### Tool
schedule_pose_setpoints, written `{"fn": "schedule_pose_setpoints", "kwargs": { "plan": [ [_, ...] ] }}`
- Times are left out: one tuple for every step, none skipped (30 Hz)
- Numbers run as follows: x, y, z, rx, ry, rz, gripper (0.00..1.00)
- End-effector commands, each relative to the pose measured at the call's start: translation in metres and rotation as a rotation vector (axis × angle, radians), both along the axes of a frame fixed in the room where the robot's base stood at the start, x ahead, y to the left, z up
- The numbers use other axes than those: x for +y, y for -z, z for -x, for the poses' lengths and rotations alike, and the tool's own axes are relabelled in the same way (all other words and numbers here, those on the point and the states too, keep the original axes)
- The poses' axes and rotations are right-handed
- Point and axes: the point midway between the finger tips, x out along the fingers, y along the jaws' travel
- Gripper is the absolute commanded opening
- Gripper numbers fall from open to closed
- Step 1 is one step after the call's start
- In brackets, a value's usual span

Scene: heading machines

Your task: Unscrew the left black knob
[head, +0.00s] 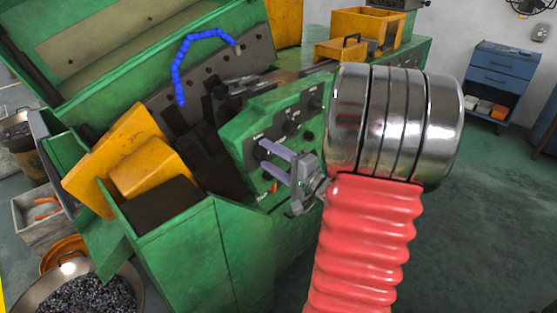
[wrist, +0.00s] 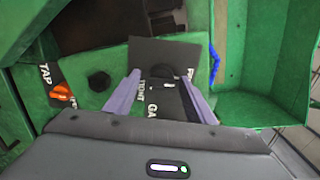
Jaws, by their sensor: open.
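My gripper (head: 261,153) has two pale lavender fingers pointing at the green control panel (head: 235,135) of the machine. In the wrist view its fingers (wrist: 160,76) are spread apart, with part of a dark label plate with white lettering showing between them. A round black knob (wrist: 99,81) sits on the panel just left of the left finger, outside the jaws. Small black knobs (head: 313,90) also show on the panel in the head view, to the right of the fingers. Whether the fingertips touch the panel, I cannot tell.
An orange-red switch (wrist: 62,92) is on the panel's left in the wrist view. A blue segmented hose (head: 178,70) rises behind the panel. Yellow guards (head: 140,165) stand to the left. A bowl of dark small parts (head: 90,295) is at the lower left.

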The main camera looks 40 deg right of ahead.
Motion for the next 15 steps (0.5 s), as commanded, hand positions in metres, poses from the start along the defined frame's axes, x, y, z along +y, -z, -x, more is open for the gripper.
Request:
{"fn": "schedule_pose_setpoints", "kwargs": {
  "plan": [
    [0.0, 0.0, 0.001, 0.0, 0.001, 0.0, 0.5],
    [-0.001, 0.0, 0.002, -0.001, 0.001, 0.001, 0.5],
    [-0.001, 0.0, 0.004, -0.001, 0.001, 0.001, 0.5],
    [-0.001, 0.0, 0.006, 0.0, 0.002, 0.001, 0.5],
    [-0.001, -0.001, 0.008, 0.0, 0.002, 0.001, 0.5],
    [-0.001, -0.001, 0.011, 0.0, 0.002, 0.001, 0.5],
    [-0.002, -0.001, 0.014, 0.0, 0.003, 0.001, 0.5],
    [-0.002, -0.001, 0.017, -0.001, 0.004, 0.001, 0.5],
    [-0.002, -0.001, 0.022, -0.001, 0.003, 0.001, 0.5],
    [-0.002, -0.001, 0.025, -0.001, 0.003, 0.001, 0.5],
    [-0.002, -0.001, 0.029, -0.001, 0.004, 0.0, 0.5],
    [-0.003, 0.0, 0.034, -0.001, 0.004, 0.0, 0.5],
    [-0.002, 0.0, 0.038, 0.0, 0.003, 0.0, 0.5],
    [-0.003, 0.0, 0.042, 0.0, 0.004, 0.0, 0.5],
    [-0.003, 0.0, 0.047, -0.001, 0.004, 0.0, 0.5]
  ]
}}
